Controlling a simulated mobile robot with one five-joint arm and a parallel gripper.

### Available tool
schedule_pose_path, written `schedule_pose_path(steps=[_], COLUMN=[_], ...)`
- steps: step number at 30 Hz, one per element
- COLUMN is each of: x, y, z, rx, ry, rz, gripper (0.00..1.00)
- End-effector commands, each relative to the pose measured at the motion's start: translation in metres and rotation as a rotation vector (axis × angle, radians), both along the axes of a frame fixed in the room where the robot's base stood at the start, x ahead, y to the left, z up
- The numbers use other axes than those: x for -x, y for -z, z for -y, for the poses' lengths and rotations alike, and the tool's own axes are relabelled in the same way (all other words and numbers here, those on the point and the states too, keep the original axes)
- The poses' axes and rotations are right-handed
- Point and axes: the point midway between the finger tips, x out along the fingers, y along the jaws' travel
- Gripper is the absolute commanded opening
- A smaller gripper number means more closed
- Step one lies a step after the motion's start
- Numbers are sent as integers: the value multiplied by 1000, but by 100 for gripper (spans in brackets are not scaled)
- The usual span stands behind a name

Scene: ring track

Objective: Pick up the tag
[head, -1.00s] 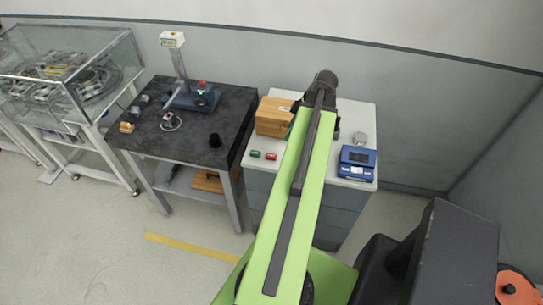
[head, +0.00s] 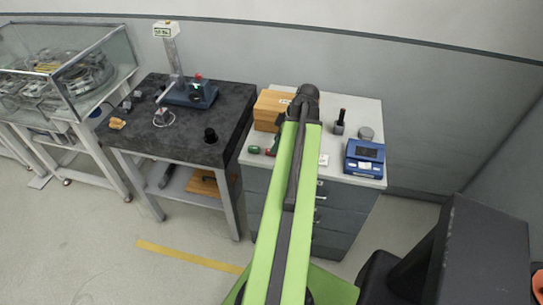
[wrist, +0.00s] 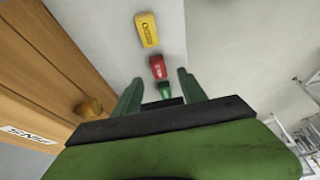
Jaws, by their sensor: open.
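Three small tags lie in a row on the white cabinet top: a yellow tag (wrist: 147,29), a red tag (wrist: 158,67) and a green tag (wrist: 164,90). My gripper (wrist: 160,76) is open and empty in the wrist view. The red and green tags appear between its fingers, the yellow one beyond them. The near part of the green tag is hidden by the gripper body. In the head view the green tag (head: 254,149) and part of the red tag (head: 269,152) show left of my arm; the yellow tag and my fingertips are hidden.
A wooden box (head: 268,108) stands at the cabinet's back left and flanks my gripper in the wrist view (wrist: 60,75). A blue device (head: 364,157), a black-handled object (head: 340,122) and a small grey weight (head: 366,133) are on the right. A dark bench (head: 190,135) stands left.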

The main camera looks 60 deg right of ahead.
Motion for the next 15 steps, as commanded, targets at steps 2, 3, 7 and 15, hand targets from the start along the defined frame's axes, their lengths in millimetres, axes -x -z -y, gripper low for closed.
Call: schedule_pose_path(steps=[2, 3, 7, 15], x=[-5, -8, -15, -17], y=[19, 27, 44, 41], z=[0, -1, -3, -4], rx=[1, -1, -1, 0], ry=[-2, -1, -1, 0], rz=[0, 0, 0, 0], gripper=[49, 49, 49, 46])
